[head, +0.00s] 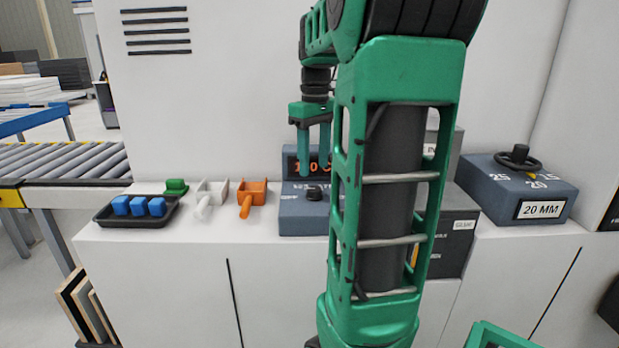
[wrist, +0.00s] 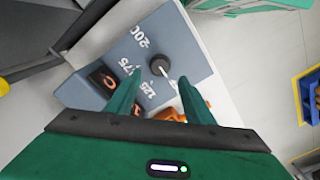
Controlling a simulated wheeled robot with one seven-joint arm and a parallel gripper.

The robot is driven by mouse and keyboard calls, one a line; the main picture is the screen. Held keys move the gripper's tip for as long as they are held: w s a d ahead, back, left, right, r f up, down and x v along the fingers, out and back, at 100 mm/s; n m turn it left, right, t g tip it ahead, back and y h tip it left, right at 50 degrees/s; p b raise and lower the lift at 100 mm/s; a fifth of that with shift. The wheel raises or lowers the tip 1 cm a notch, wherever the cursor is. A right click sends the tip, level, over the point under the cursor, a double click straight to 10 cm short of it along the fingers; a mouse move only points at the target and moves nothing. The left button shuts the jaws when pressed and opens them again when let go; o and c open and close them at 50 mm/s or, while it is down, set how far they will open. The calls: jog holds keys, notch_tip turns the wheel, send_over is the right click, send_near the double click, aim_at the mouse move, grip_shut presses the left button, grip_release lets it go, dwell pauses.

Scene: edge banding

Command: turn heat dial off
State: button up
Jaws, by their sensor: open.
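The heat dial (head: 314,193) is a small black round knob on a blue-grey control box (head: 298,215) on the white counter. In the wrist view the dial (wrist: 160,66) shows a white pointer mark, and the printed numbers 200, 175 and 125 lie beside it. An orange lit display (head: 293,166) stands behind the dial, partly hidden by my fingers. My gripper (head: 315,172) points down, open and empty, above the dial. In the wrist view the dial appears between and just beyond the fingertips (wrist: 160,80). My green arm hides the box's right side.
Left of the box are an orange scoop-like tool (head: 252,195), a white one (head: 210,196), a green block (head: 176,187) and a black tray (head: 108,217) with blue blocks. Right is another dial box (head: 515,190) labelled 20 MM. A roller conveyor (head: 65,160) lies far left.

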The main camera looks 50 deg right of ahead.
jog(key=shift+r, duration=2.2)
jog(key=s+a+f+m, duration=0.5)
jog(key=s+a+f, duration=0.9)
jog(key=a+f, duration=0.4)
jog(key=shift+s+f+m, duration=0.3)
jog(key=shift+f, duration=0.15)
jog(key=c, duration=0.4)
